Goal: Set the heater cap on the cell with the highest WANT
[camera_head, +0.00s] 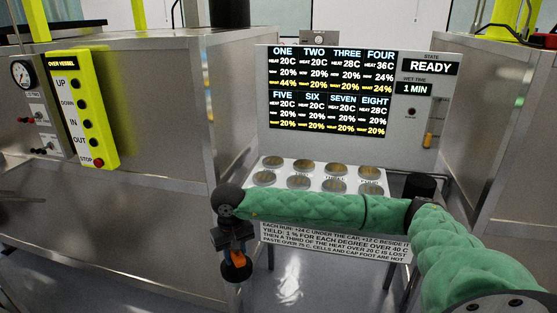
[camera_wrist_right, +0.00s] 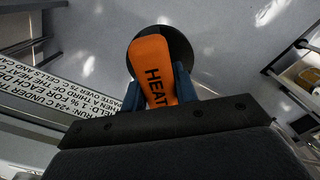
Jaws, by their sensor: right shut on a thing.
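My right gripper (camera_head: 236,248) is shut on the heater cap (camera_head: 236,265), left of and below the cell plate (camera_head: 318,172) in the head view. In the right wrist view the cap's orange handle (camera_wrist_right: 152,70), lettered HEAT, sits between the fingers, with its dark round foot (camera_wrist_right: 180,45) beyond. The cap hangs over the floor, apart from the plate. The plate carries two rows of round cells, including a back-left one (camera_head: 272,161) and a front-left one (camera_head: 264,177). The board (camera_head: 330,90) shows WANT 44% for ONE, 24% for FOUR, 20% for the others. My left gripper is not in view.
A side panel reads READY (camera_head: 430,67) and 1 MIN (camera_head: 417,88). A rules sign (camera_head: 330,240) hangs at the plate's front, partly behind my right arm. A black cylinder (camera_head: 419,186) stands right of the cells. Metal cabinets (camera_head: 160,110) flank the station; a yellow button box (camera_head: 80,105) is at left.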

